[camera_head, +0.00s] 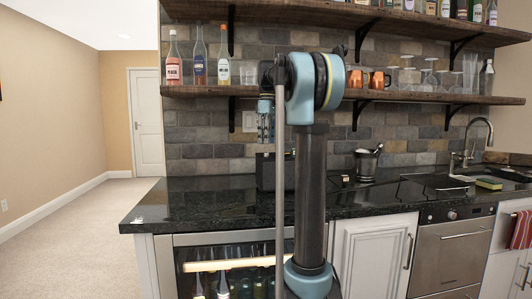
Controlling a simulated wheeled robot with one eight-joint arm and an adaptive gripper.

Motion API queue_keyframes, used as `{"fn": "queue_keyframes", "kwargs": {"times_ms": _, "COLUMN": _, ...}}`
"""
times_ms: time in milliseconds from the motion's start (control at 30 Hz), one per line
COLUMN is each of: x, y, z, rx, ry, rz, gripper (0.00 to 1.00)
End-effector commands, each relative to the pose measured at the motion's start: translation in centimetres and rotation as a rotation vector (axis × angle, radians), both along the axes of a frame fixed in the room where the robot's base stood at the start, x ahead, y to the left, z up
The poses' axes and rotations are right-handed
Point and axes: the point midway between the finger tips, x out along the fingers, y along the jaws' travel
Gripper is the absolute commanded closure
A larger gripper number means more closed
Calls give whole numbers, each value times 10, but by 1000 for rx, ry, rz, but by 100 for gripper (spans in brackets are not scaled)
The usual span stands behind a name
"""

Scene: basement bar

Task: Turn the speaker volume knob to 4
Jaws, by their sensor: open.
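A black box that looks like the speaker (267,173) stands on the dark counter, behind my arm, which hides its right part. I cannot make out its volume knob or any number marks. My gripper (265,135) hangs pointing down, above the speaker in the picture and apart from it. Its fingers are small in view; they are open and nothing shows between them.
The black counter (195,196) has free room left of the speaker. A wooden shelf (210,91) with bottles, mugs and glasses runs along the wall near my gripper.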

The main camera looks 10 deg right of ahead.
Motion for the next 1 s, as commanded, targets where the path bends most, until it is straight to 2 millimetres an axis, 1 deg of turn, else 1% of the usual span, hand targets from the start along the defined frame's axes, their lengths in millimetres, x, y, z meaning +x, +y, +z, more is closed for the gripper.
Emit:
{"fn": "queue_keyframes", "kwargs": {"times_ms": 33, "x": 0, "y": 0, "z": -9, "rx": 0, "ry": 0, "rz": 0, "gripper": 60}}
{"fn": "queue_keyframes", "kwargs": {"times_ms": 100, "x": -1, "y": 1, "z": -20, "rx": 0, "ry": 0, "rz": 0, "gripper": 60}}
{"fn": "queue_keyframes", "kwargs": {"times_ms": 300, "x": -2, "y": 1, "z": -43, "rx": 0, "ry": 0, "rz": 0, "gripper": 60}}
{"fn": "queue_keyframes", "kwargs": {"times_ms": 500, "x": -2, "y": 1, "z": -52, "rx": 0, "ry": 0, "rz": 0, "gripper": 60}}
{"fn": "queue_keyframes", "kwargs": {"times_ms": 767, "x": -2, "y": 1, "z": -52, "rx": 0, "ry": 0, "rz": 0, "gripper": 60}}
{"fn": "queue_keyframes", "kwargs": {"times_ms": 800, "x": -2, "y": 1, "z": -52, "rx": 0, "ry": 0, "rz": 0, "gripper": 69}}
{"fn": "queue_keyframes", "kwargs": {"times_ms": 867, "x": -2, "y": 1, "z": -52, "rx": 0, "ry": 0, "rz": 0, "gripper": 83}}
{"fn": "queue_keyframes", "kwargs": {"times_ms": 900, "x": -2, "y": 1, "z": -52, "rx": 0, "ry": 0, "rz": 0, "gripper": 92}}
{"fn": "queue_keyframes", "kwargs": {"times_ms": 933, "x": -2, "y": 1, "z": -52, "rx": 0, "ry": 0, "rz": -1, "gripper": 98}}
{"fn": "queue_keyframes", "kwargs": {"times_ms": 1000, "x": -2, "y": 1, "z": -52, "rx": 0, "ry": 0, "rz": -2, "gripper": 100}}
